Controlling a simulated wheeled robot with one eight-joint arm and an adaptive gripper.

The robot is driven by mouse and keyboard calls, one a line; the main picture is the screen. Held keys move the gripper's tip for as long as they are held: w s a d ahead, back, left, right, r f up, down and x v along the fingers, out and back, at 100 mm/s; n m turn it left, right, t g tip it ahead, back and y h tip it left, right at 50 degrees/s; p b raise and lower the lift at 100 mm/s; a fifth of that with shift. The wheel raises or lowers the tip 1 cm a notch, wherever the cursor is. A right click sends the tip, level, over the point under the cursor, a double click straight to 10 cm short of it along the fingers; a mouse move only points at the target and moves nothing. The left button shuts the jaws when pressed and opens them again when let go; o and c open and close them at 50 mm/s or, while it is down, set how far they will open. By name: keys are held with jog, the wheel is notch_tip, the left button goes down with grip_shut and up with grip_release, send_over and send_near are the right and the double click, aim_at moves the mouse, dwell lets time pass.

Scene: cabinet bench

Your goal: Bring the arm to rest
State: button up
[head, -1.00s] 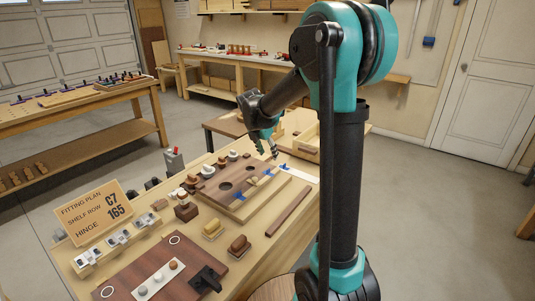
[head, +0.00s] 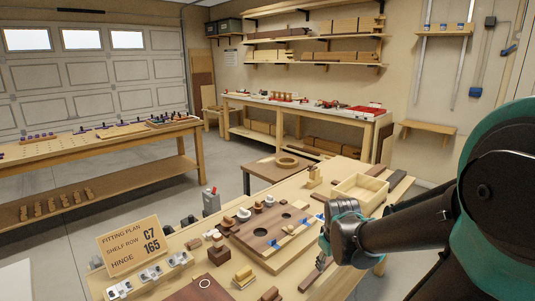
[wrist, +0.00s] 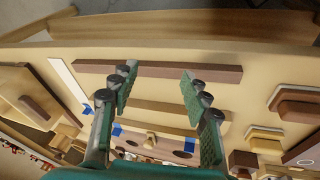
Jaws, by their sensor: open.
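My gripper (wrist: 158,95) is open and empty in the wrist view, its two green-padded fingers spread above the bench. Between and beyond the fingers lies a long dark wooden strip (wrist: 158,70) on the bench top, with no contact that I can see. In the head view my arm reaches in from the right, and the wrist housing (head: 345,236) hangs over the bench's right side; the fingertips are mostly hidden there.
A dark board with round holes (head: 270,229) lies on the bench (head: 190,242). A sign (head: 131,246) stands at the left, and an open wooden tray (head: 360,193) lies at the back right. A small table (head: 262,169) stands behind. Open floor (head: 412,172) is at the right.

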jog(key=s+f+m, duration=0.3)
jog(key=s+m, duration=0.2)
jog(key=s, duration=0.1)
jog(key=shift+m+y, duration=0.3)
dwell(1.1)
